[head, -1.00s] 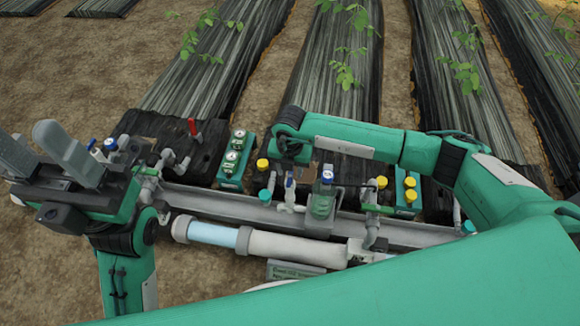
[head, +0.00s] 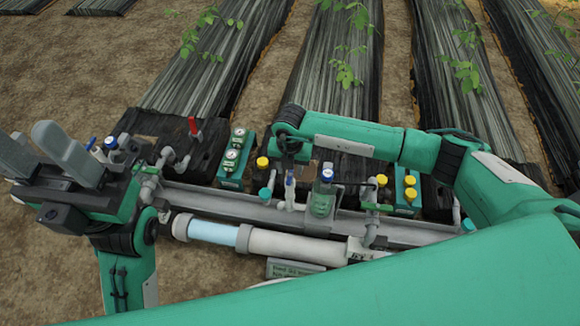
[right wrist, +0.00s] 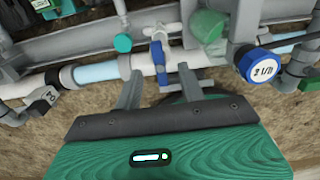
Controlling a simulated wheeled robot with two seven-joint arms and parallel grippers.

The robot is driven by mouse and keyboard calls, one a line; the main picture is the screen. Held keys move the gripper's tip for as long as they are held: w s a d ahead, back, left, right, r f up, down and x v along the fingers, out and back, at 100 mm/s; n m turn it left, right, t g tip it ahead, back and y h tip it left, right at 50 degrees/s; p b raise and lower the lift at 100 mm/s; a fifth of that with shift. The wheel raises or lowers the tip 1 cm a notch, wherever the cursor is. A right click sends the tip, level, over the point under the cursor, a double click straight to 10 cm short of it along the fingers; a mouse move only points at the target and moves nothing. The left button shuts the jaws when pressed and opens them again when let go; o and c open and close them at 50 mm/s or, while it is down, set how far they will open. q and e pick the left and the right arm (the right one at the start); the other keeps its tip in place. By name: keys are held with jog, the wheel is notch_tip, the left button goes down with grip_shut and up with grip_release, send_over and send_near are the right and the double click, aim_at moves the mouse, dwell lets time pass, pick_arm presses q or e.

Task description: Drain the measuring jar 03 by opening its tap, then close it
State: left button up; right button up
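A tap with a blue handle (head: 290,186) stands upright on a white fitting by the grey rail in the head view. In the right wrist view the blue handle (right wrist: 157,52) lies between my right gripper's (right wrist: 159,76) two fingers, with a visible gap on each side. My right gripper (head: 291,166) is open and points down over the tap; its fingertips are hard to see in the head view. A clear tube with pale blue liquid (head: 212,232) lies across the front. I cannot read a 03 label. My left gripper (head: 38,152) is open and empty at the far left.
Green gauge boxes (head: 233,160), a red-handled valve (head: 192,127) and yellow caps (head: 262,162) crowd the rail. Bare soil (head: 60,90) is clear at the left.

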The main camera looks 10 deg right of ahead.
aim_at(290, 175)
jog(key=shift+f, duration=0.1)
jog(key=shift+f+b, duration=1.2)
jog(key=shift+f, duration=1)
grip_shut()
